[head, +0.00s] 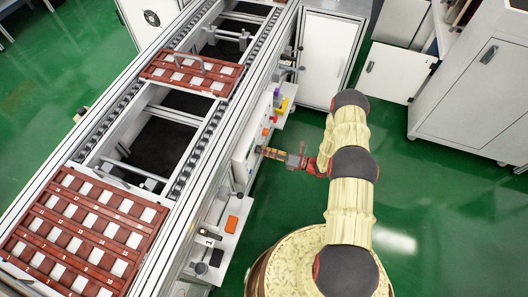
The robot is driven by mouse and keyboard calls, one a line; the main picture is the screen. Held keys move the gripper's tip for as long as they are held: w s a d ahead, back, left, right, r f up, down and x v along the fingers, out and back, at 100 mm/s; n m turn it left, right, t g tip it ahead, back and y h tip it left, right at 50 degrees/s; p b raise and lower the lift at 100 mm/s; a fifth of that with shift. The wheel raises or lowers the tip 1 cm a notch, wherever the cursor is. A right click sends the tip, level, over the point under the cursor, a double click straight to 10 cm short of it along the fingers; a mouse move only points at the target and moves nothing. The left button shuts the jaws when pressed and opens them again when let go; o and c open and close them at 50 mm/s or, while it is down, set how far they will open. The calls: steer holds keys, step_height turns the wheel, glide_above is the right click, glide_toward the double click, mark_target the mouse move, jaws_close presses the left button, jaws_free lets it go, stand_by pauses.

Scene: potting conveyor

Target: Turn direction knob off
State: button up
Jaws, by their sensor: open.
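My gripper (263,151) reaches left from my arm to the white control box (243,158) on the side of the conveyor. Its orange-and-dark fingers point at the face of the box, and they are open. Whether the fingertips touch anything there cannot be told from this view. The direction knob cannot be made out; the box's front face is seen edge-on and partly covered by the gripper.
The conveyor (196,128) carries red-brown trays with white squares, one near (82,228) and one farther off (196,70). An orange block (232,224) and small coloured items (282,105) sit along its side ledge. White cabinets (328,60) stand behind. Green floor (440,220) is clear at right.

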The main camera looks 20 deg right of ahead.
steer(key=c, duration=1.1)
steer(key=shift+c, duration=0.2)
